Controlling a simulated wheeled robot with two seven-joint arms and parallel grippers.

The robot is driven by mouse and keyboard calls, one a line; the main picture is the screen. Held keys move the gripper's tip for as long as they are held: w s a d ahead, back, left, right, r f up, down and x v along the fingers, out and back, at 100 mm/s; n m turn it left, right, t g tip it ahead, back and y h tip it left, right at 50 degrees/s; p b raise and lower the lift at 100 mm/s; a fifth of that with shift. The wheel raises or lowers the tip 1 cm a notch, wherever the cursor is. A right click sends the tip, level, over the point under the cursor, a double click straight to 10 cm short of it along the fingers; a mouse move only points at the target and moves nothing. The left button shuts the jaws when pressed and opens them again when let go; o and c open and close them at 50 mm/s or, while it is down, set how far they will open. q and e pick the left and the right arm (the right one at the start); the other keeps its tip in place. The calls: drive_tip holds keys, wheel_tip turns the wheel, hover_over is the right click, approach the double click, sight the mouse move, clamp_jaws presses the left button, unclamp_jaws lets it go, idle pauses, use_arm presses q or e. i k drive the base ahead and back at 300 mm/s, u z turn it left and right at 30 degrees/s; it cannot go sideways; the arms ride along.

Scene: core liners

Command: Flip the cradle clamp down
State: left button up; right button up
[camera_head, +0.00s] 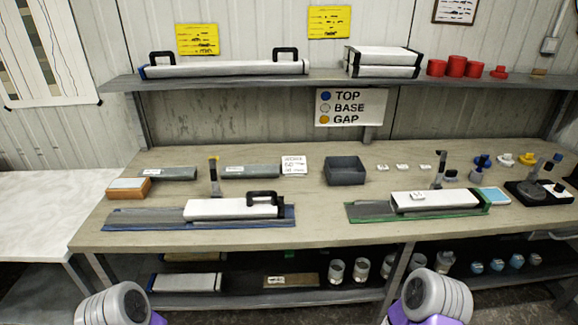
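Two cradles lie along the front of the bench, one with a blue base (140,222) on the left and one with a green edge (370,218) on the right. A white liner with a black handle (230,208) lies on the blue one. A white labelled liner (435,201) lies on the green one. An upright lever with a yellow tip (213,172) stands behind the blue cradle. A dark-tipped upright lever (440,168) stands behind the green cradle. Both look like raised clamps, though their hinges are hidden. Neither gripper is in view; only parts of my arms show at the bottom.
Grey core pieces (250,171), a white card (293,165), a dark bin (345,170) and small coloured caps (505,160) sit at the back. A black-based stand (540,192) is at the right. A shelf (230,82) overhangs the bench. Clear bench separates the cradles.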

sight(442, 153)
drive_tip(key=z, duration=0.85)
drive_tip(key=i, duration=0.95)
drive_tip(key=z, duration=0.15)
